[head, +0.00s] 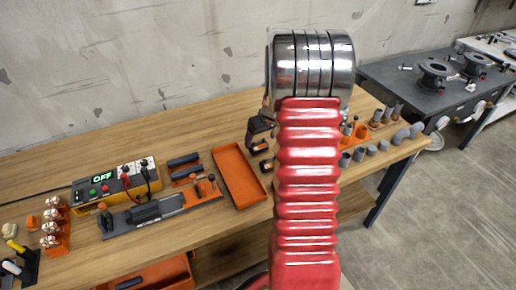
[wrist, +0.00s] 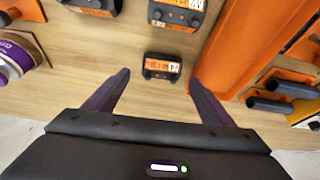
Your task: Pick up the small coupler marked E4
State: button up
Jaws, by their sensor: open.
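In the wrist view a small dark coupler with an orange label (wrist: 162,67) lies on the wooden bench. Its label is upside down and too small to read surely, so I cannot confirm E4. My gripper (wrist: 159,78) is open, with its two dark fingers pointing towards this coupler, one to each side. Nothing is held between them. Two larger dark pieces with orange labels, one at top centre (wrist: 178,14) and one at top left (wrist: 96,7), lie beyond it. In the head view my red arm hides most of this area.
A long orange tray (wrist: 235,45) lies close to the right finger; it also shows in the head view (head: 238,178). Dark cylinders in an orange holder (wrist: 283,100) are further right. A purple-banded can (wrist: 18,58) stands at the left. Bare wood surrounds the small coupler.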

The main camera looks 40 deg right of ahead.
aim_at(258, 143)
jog(key=shift+x, duration=2.55)
jog(key=shift+w, duration=0.1)
jog(key=shift+c, duration=0.2)
jog(key=c, duration=1.1)
jog(key=shift+r, duration=0.15)
notch_tip(258, 143, up, 10)
jog(key=shift+f, duration=0.1)
